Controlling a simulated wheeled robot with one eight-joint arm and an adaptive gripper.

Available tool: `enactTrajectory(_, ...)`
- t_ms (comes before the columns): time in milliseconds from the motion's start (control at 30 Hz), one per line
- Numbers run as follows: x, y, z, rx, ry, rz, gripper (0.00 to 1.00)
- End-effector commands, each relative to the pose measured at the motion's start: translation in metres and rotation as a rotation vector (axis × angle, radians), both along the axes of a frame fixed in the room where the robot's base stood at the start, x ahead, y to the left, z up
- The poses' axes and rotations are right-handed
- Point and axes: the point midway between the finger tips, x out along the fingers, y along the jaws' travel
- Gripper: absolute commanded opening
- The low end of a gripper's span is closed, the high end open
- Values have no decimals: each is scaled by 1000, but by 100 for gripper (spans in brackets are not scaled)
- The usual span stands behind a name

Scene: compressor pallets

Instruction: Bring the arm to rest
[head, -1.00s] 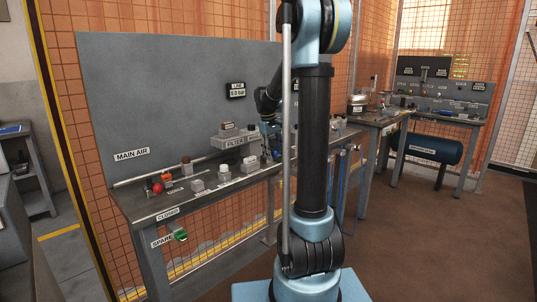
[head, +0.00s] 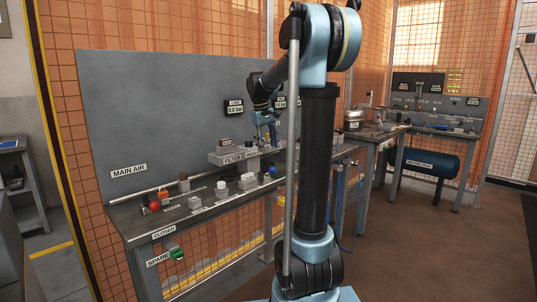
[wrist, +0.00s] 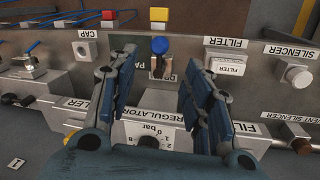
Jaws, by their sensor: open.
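My gripper (head: 264,128) hangs from my arm (head: 318,150) above the middle of the grey bench, in front of its back panel. In the wrist view my gripper (wrist: 160,68) has its two blue-padded fingers spread apart, with nothing between the pads. Beyond and below the fingers is the regulator (wrist: 150,130) with its dial. A blue-topped part (wrist: 159,46) shows in the gap between the fingertips. Part of the bench behind my arm is hidden in the head view.
The bench (head: 140,225) carries the filter block (head: 232,158), a red knob (head: 154,205) and several small parts. A second bench with a blue tank (head: 428,162) stands at the right. Brown floor (head: 440,250) at the front right is clear.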

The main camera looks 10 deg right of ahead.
Motion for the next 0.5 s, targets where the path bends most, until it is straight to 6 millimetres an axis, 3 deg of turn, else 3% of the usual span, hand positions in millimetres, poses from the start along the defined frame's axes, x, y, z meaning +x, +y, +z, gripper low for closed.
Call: enactTrajectory(500, -6, 0, 5, 3, -2, -4, 46)
